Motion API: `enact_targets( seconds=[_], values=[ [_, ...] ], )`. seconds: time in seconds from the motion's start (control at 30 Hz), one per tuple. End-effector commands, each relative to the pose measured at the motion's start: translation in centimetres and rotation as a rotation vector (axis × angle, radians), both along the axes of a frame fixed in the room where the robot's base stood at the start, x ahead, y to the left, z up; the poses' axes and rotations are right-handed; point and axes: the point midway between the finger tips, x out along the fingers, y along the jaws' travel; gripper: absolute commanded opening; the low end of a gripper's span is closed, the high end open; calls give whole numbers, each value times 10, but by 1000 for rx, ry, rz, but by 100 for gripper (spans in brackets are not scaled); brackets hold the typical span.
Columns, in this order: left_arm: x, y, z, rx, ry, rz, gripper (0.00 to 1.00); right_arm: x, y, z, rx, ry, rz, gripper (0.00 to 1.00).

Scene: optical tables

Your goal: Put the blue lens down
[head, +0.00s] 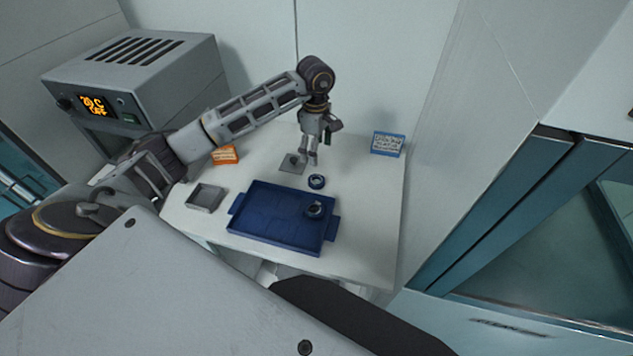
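A small round lens with a dark blue rim (316,182) rests on the white table just behind the blue tray (236,222). A second small round lens-like piece (313,209) sits in the tray's right part, its rim dark blue or grey. My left gripper (309,158) points down above the table, behind the first lens and apart from it, beside a small grey square plate (290,168). The fingers look close together, but the gap is too small to judge, and I see no lens between them. My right gripper is not in view.
A small grey open box (205,198) stands left of the tray. An orange sign (226,155) and a blue sign (387,144) stand on the table. A grey heater-like unit (150,80) with a lit display is at the left. The table's right side is clear.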

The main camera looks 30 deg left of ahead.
Motion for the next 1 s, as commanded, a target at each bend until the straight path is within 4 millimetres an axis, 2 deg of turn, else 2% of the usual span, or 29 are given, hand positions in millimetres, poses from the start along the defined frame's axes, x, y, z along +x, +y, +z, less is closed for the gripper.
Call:
enact_targets(
  seconds=[0.6,1.0],
  values=[
    [2,3,1,11,3,657,78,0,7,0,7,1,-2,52],
    [3,4,1,17,5,1082,78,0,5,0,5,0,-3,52]
  ],
)
